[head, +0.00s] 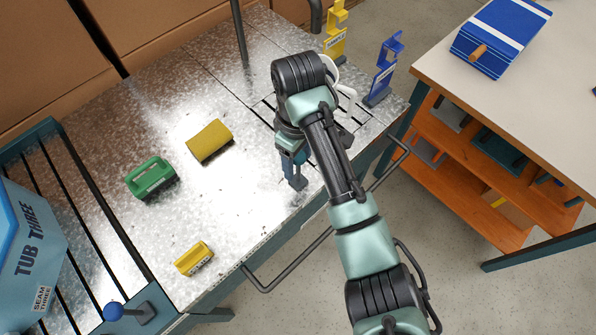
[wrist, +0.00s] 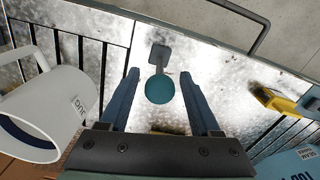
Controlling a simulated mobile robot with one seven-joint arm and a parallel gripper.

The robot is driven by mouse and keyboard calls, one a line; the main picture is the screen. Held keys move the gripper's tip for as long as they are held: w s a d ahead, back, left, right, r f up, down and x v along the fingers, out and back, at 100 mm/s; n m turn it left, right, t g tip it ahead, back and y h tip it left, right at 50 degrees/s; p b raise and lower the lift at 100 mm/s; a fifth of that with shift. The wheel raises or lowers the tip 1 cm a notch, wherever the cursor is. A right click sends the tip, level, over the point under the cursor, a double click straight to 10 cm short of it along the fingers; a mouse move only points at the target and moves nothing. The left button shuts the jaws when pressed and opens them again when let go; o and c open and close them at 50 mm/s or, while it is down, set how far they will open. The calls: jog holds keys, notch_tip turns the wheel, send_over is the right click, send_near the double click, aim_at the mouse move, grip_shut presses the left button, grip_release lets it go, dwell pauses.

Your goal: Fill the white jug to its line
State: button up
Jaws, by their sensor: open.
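The white jug (wrist: 62,98) lies at the left of the wrist view, with its label, handle and a dark blue band inside its mouth. In the head view the jug (head: 346,92) is mostly hidden behind my arm. My gripper (wrist: 160,74) is open, its two blue fingers on either side of a teal ball knob (wrist: 160,90). The knob sits on a lever with a grey base plate (wrist: 159,53); I cannot tell if a finger touches it. In the head view my gripper (head: 292,163) is low over the bench's right front. The fill line is not readable.
The metal bench (head: 235,190) holds a green block (head: 151,178), a mustard block (head: 209,141) and a yellow block (head: 194,258). Tub three (head: 30,250) and a blue-knobbed lever (head: 115,311) are at left. Yellow (head: 335,35) and blue (head: 384,70) stands are behind. A rail edges the front.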

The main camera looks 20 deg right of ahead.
aim_at(298, 180)
notch_tip(298, 180, down, 5)
jog(key=shift+r, duration=0.1)
dwell(0.3)
grip_shut()
dwell(1.3)
